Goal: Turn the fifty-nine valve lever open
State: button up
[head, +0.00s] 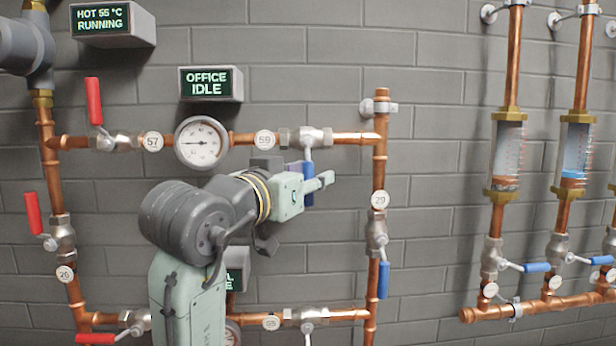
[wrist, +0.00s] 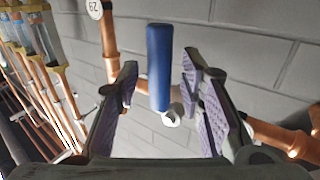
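The valve tagged 59 (head: 313,137) sits on the upper copper pipe, right of the round tag 59 (head: 265,140). Its blue lever (head: 308,192) hangs straight down, across the pipe, and is partly covered by my gripper in the head view. My gripper (head: 312,184) is at the lever's height. In the wrist view my gripper (wrist: 160,85) is open, with one purple-padded finger on each side of the blue lever (wrist: 158,65). Gaps show between the lever and both fingers. The lever's silver valve end (wrist: 171,117) also shows there.
A gauge (head: 202,142) and a red-levered valve (head: 94,102) are to the left. The valve tagged 29 (head: 377,238), with a blue lever, is on the vertical pipe to the right. The OFFICE IDLE display (head: 210,83) is above. The brick wall is close behind.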

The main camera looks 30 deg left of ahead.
grip_shut()
dwell(0.7)
